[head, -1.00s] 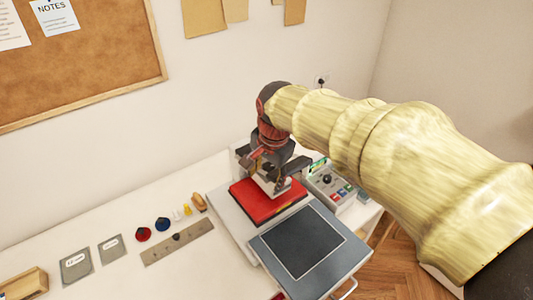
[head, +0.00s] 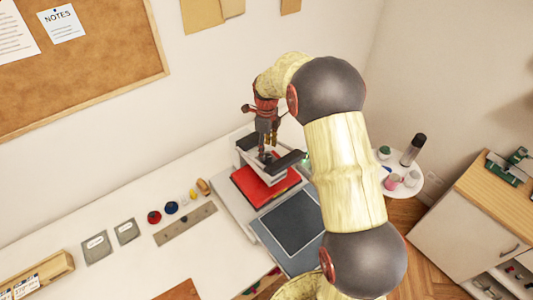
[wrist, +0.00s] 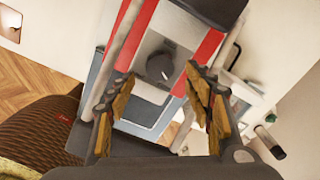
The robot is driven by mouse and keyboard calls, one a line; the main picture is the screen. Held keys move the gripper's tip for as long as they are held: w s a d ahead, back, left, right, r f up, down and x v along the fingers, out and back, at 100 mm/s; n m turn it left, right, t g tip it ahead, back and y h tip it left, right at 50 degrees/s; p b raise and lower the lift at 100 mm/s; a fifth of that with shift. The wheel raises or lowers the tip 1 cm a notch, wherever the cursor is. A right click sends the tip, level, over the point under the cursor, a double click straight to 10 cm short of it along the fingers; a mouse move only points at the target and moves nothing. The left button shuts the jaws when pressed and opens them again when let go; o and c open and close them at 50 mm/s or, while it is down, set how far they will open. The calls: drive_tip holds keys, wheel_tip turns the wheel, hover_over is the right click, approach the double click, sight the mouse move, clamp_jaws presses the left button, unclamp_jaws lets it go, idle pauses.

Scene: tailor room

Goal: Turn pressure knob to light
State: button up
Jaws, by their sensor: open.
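The pressure knob (wrist: 160,66) is a dark round knob with a small white mark, on the grey top of the press head (wrist: 190,40) in the wrist view. My gripper (wrist: 163,98) is open, with its two fingers spread to either side below the knob in the picture; nothing is between them. I cannot tell whether they touch the press. In the head view my gripper (head: 266,148) points down over the heat press. Its red plate (head: 262,185) lies beneath. The knob is hard to make out there, and its setting is not readable.
The press's grey lower platen (head: 290,225) sits in front. A ruler (head: 186,224), small coloured spools (head: 171,207) and grey cards (head: 96,247) lie left on the white table. A round side table (head: 405,180) holds bottles at right. A control box (wrist: 246,100) stands beside the press.

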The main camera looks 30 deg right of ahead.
sight(267, 157)
drive_tip(key=shift+f+p, duration=0.3)
drive_tip(key=shift+f, duration=2.05)
drive_tip(key=c, duration=0.4)
drive_tip(key=c, duration=0.7)
drive_tip(key=shift+c, duration=0.3)
